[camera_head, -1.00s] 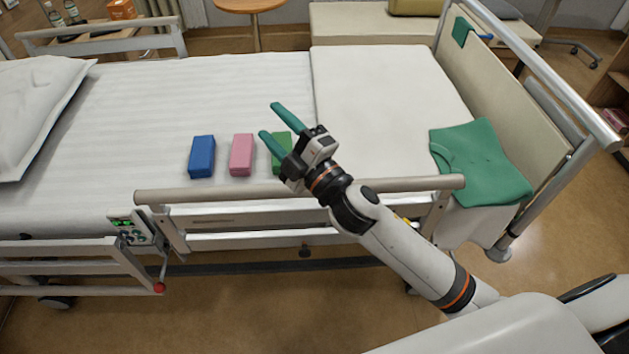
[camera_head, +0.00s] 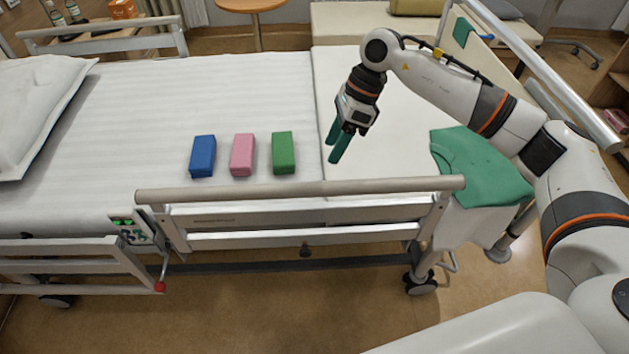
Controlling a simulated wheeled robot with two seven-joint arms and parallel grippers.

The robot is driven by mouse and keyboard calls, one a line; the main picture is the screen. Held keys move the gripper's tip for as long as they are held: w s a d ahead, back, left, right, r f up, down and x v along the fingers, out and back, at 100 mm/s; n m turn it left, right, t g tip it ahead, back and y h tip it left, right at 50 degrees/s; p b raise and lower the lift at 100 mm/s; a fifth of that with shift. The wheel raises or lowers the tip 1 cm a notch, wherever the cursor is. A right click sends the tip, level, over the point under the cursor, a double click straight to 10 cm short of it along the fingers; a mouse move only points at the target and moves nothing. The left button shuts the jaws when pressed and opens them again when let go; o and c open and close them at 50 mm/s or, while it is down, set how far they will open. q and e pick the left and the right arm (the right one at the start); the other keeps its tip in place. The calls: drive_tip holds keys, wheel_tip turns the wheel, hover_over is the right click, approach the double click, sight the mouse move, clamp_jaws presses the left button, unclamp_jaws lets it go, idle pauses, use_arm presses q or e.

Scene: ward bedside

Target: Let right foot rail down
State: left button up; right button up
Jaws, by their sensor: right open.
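The near-side foot rail (camera_head: 300,188) of the bed stands raised along the mattress edge, its top bar above its lower bars. A small dark knob (camera_head: 305,250) shows below the rail's middle. My right gripper (camera_head: 335,146) is open and empty, its green fingers pointing down over the bed beyond the rail. It is apart from the rail. My left gripper is not in view.
Blue (camera_head: 203,157), pink (camera_head: 243,155) and green (camera_head: 283,153) blocks lie on the mattress left of my gripper. A green cloth (camera_head: 480,165) lies at the foot end. The near head-side rail (camera_head: 75,260) sits low, beside a red-knobbed lever (camera_head: 160,287) and control panel (camera_head: 130,229).

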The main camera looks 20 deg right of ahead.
sight(314, 183)
drive_tip(key=p+x, duration=0.2)
drive_tip(key=x, duration=0.9)
drive_tip(key=shift+a, duration=0.1)
drive_tip(key=shift+c, duration=0.2)
clamp_jaws()
drive_tip(key=shift+f, duration=0.1)
